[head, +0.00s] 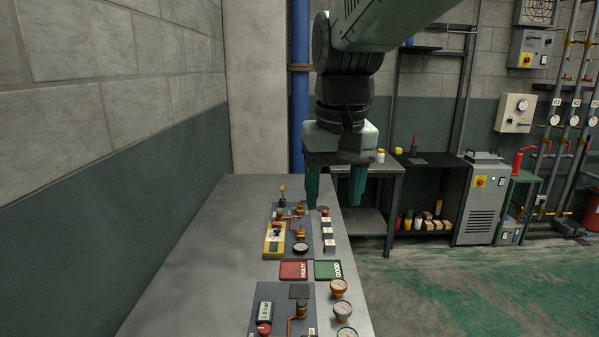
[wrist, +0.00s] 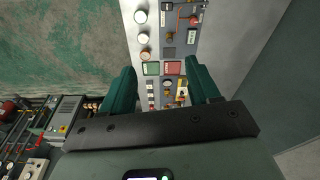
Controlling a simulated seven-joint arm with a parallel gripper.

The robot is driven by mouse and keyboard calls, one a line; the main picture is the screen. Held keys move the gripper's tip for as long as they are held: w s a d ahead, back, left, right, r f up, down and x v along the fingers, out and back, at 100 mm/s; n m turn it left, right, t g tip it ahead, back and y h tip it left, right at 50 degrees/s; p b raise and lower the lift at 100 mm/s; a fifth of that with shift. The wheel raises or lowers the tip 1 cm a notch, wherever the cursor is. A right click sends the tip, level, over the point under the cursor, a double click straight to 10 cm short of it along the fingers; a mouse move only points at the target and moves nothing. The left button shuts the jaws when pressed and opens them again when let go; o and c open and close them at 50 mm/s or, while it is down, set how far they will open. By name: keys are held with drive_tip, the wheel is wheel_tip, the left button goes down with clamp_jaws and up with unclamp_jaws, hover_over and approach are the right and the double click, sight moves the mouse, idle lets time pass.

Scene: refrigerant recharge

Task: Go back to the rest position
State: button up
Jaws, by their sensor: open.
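My gripper (head: 335,188) hangs over the far part of the grey workbench (head: 200,255), with its green fingers pointing down. The fingers are apart and nothing is between them. In the wrist view my gripper (wrist: 160,90) also shows open, with the bench equipment well beyond the fingertips. Below it in the head view are a panel with a yellow device (head: 274,240) and brass fittings, and a row of small grey blocks (head: 329,233).
A red FAULTY plate (head: 293,270) and green GOOD plate (head: 328,270) lie mid-bench. Several round gauges (head: 343,311) and a near panel with a digital display (head: 265,310) stand in front. A wall (head: 70,110) borders the left; shelves and a grey machine (head: 482,200) stand behind right.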

drive_tip(key=s+d+f+t, duration=0.1)
drive_tip(key=s+d+t, duration=0.1)
drive_tip(key=s, duration=0.7)
drive_tip(key=s+d+m+t, duration=0.1)
drive_tip(key=s+d, duration=0.3)
drive_tip(key=s, duration=0.5)
drive_tip(key=shift+f+m+t, duration=0.3)
drive_tip(key=shift+f+t, duration=0.1)
drive_tip(key=shift+o, duration=0.3)
drive_tip(key=shift+o, duration=1.3)
drive_tip(key=shift+a, duration=0.15)
drive_tip(key=o, duration=0.4)
drive_tip(key=shift+g, duration=0.8)
drive_tip(key=w+a, duration=0.3)
drive_tip(key=w, duration=0.1)
drive_tip(key=shift+w+a+r, duration=0.1)
drive_tip(key=shift+w+a, duration=0.2)
drive_tip(key=shift+a, duration=0.1)
drive_tip(key=w+a+f+g, duration=0.2)
drive_tip(key=w+a+f, duration=0.2)
drive_tip(key=a, duration=0.3)
drive_tip(key=w+a+f+g, duration=0.2)
drive_tip(key=w+a+f, duration=0.15)
drive_tip(key=a, duration=0.45)
drive_tip(key=f, duration=0.9)
drive_tip(key=shift+w+d+f, duration=0.1)
drive_tip(key=shift+w+f, duration=0.05)
drive_tip(key=shift+w, duration=0.15)
